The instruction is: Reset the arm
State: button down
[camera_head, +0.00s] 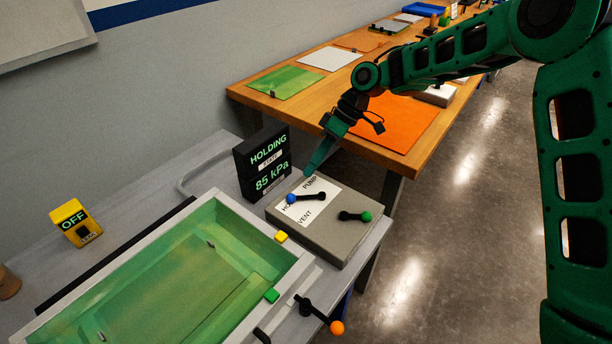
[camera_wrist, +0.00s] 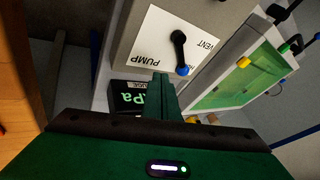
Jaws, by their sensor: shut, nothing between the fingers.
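My green arm reaches in from the right in the head view. My gripper (camera_head: 312,168) is shut and empty, pointing down just above the control box (camera_head: 345,250). Its closed fingers also show in the wrist view (camera_wrist: 162,82). A blue-knobbed lever (camera_head: 306,197) lies on the white label marked PUMP and VENT, close to the fingertips. In the wrist view the blue knob (camera_wrist: 183,71) is apart from the fingers in the picture; I cannot tell the exact gap. A green-knobbed lever (camera_head: 355,216) sits on the same box.
A display box (camera_head: 262,160) reads HOLDING and 85 kPa. A yellow box (camera_head: 74,222) reads OFF. A wooden table (camera_head: 340,140) with mats lies behind. Floor at right is clear.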

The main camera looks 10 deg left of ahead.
jog(key=v, duration=0.8)
jog(key=s+d+r+m+t+h, duration=0.15)
jog(key=d+m, duration=0.25)
jog(key=d, duration=0.7)
jog(key=s+d+r+m+t+h, duration=0.1)
jog(key=s+d+r+m, duration=0.2)
jog(key=d, duration=0.7)
jog(key=s+d+r+m+t+h, duration=0.1)
jog(key=s+d+m, duration=0.25)
jog(key=d, duration=0.75)
jog(key=s+d+f+m+h, duration=0.1)
jog(key=s+d+m, duration=0.5)
jog(key=s, duration=0.6)
jog(key=s+d+f+m, duration=0.1)
jog(key=s+d+m, duration=0.5)
jog(key=s+d, duration=0.5)
jog(key=shift+s+d+h, duration=0.15)
jog(key=shift+s+h, duration=0.2)
jog(key=shift+s, duration=0.8)
jog(key=shift+w, duration=0.15)
jog(key=shift+w+f, duration=0.2)
jog(key=shift+w, duration=0.3)
